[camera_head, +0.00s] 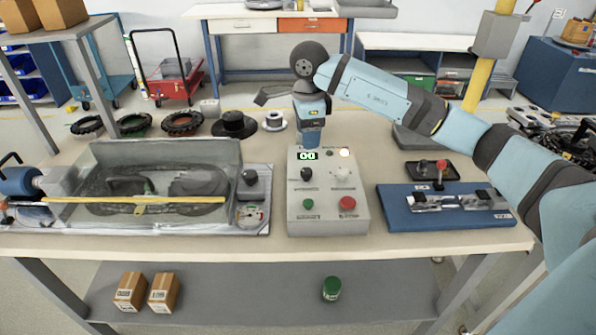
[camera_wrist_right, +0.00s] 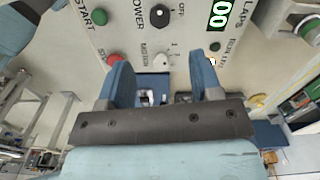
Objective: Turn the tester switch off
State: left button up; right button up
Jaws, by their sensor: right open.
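The grey tester box (camera_head: 328,213) stands mid-table with a lit green display (camera_head: 307,156). Its black POWER knob (camera_head: 307,173) sits upper left on the face, beside a pale FUNCTION knob (camera_head: 342,175). Below are a green START button (camera_head: 308,204) and a red button (camera_head: 347,203). The wrist view shows the POWER knob (camera_wrist_right: 160,15) with OFF lettered beside it; its exact setting is unclear. My right gripper (camera_head: 311,143) points down at the box's back edge, open and empty. In the wrist view its fingers (camera_wrist_right: 162,75) spread either side of the FUNCTION knob, apparently not touching.
Left of the box is a clear-walled tank rig (camera_head: 150,215) with a yellow bar. On the right lie a blue plate (camera_head: 400,218) with a metal fixture and a small black tray (camera_head: 425,172).

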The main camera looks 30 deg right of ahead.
aim_at(306, 171)
notch_tip(306, 171, down, 12)
jog(key=shift+r, duration=0.2)
jog(key=shift+c, duration=0.3)
jog(key=c, duration=0.9)
jog(key=shift+o, duration=0.2)
